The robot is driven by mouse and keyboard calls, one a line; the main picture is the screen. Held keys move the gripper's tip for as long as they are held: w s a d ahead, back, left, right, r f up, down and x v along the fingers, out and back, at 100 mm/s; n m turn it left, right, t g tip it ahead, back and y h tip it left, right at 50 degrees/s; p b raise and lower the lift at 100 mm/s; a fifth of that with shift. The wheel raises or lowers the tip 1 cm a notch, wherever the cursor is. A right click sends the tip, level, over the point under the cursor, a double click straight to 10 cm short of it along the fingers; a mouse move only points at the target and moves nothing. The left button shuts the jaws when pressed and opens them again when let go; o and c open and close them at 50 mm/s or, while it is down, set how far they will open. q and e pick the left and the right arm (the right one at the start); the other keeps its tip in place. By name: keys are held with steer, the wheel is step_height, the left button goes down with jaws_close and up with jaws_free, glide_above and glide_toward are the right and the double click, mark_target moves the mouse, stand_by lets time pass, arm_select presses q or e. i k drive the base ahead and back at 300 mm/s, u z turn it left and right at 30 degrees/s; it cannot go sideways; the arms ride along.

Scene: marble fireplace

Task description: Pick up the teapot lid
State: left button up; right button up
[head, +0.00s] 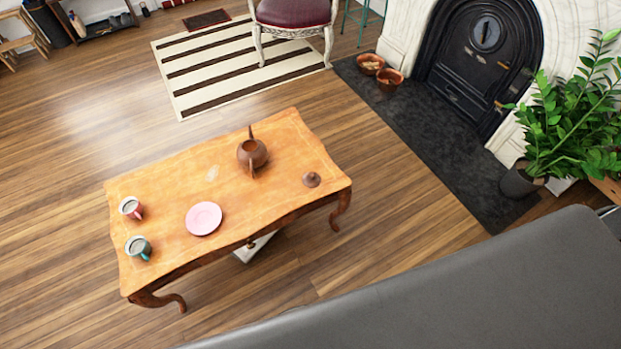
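A small brown teapot lid (312,179) lies on the right end of a wooden table (165,225), near its front right corner. The brown teapot (252,156) stands on the same table, to the left of the lid and apart from it, with its top open. Neither of my grippers shows in the head view, so I cannot see their state.
A pink plate (203,218), a pink mug (131,207) and a teal mug (138,247) stand on the table's left half. A large grey surface (480,290) fills the lower right. A plant (570,120) and the fireplace (480,60) are at the right. Wooden floor surrounds the table.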

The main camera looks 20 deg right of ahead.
mark_target(312, 180)
steer(key=u, duration=1.8)
steer(key=k, duration=0.5)
steer(key=z, duration=0.75)
